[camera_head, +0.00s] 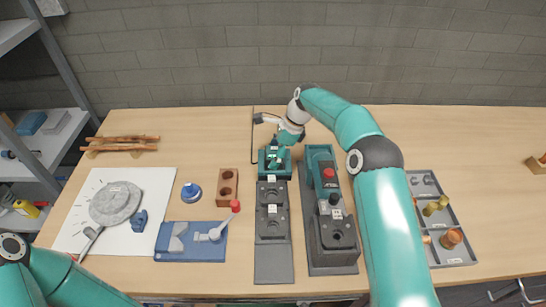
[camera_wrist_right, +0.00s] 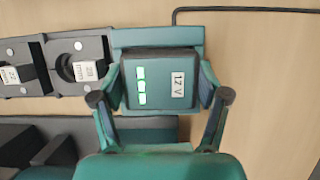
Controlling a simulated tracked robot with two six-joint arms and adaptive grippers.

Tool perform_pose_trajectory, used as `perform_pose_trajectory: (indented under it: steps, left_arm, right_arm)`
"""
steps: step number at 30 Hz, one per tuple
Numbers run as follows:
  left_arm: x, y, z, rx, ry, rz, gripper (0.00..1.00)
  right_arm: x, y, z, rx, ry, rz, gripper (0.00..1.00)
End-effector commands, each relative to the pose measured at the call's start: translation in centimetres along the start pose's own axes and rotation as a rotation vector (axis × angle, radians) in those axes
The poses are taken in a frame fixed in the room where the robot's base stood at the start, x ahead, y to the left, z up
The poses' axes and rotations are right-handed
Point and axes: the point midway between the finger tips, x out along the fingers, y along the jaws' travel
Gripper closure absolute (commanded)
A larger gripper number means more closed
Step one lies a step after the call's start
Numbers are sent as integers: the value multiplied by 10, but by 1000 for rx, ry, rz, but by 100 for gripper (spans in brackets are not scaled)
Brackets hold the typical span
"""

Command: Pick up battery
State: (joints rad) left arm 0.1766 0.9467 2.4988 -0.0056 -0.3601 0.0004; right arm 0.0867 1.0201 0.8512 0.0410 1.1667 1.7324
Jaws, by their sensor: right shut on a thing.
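The battery (camera_wrist_right: 160,80) is a dark and teal block with a "17 V" label and green lights. It is at the far end of a long dark holder (camera_head: 273,262), over a teal section; I cannot tell whether it is seated or lifted. My right gripper (camera_wrist_right: 162,88) has one finger on each side of the battery and is shut on it. In the head view my right gripper (camera_head: 279,154) reaches down on the battery and partly hides it. My left gripper is out of view; only part of my left arm shows at the lower left.
A second dark and teal device (camera_head: 329,220) with a red button stands close right of the holder. A wooden block (camera_head: 227,187) with holes and a blue fixture (camera_head: 190,250) stand to the left. A grey tray (camera_head: 453,251) with brass parts lies right. A black cable (camera_wrist_right: 245,9) runs behind.

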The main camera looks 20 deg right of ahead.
Motion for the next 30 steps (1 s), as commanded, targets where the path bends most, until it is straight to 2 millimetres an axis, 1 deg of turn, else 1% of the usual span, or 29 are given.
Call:
perform_pose_trajectory:
  steps: [5, 8, 14, 18, 21, 25, 30]
  left_arm:
    - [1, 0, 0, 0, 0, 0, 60]
    - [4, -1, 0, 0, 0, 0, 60]
    - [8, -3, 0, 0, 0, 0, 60]
    - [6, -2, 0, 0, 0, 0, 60]
    - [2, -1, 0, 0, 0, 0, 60]
    - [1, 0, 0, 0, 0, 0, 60]
    - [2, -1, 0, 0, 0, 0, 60]
  right_arm:
    - [-5, -1, 3, -2, -1, -3, 78]
    - [-15, -1, 7, -3, -1, -5, 78]
    - [-49, -1, 22, -4, -2, -7, 78]
    - [-73, -1, 31, -3, -2, -5, 78]
    - [-85, -1, 37, -2, -1, -4, 78]
    - [-92, 0, 40, -2, -1, -2, 78]
    - [-93, 0, 40, -2, -1, -1, 78]
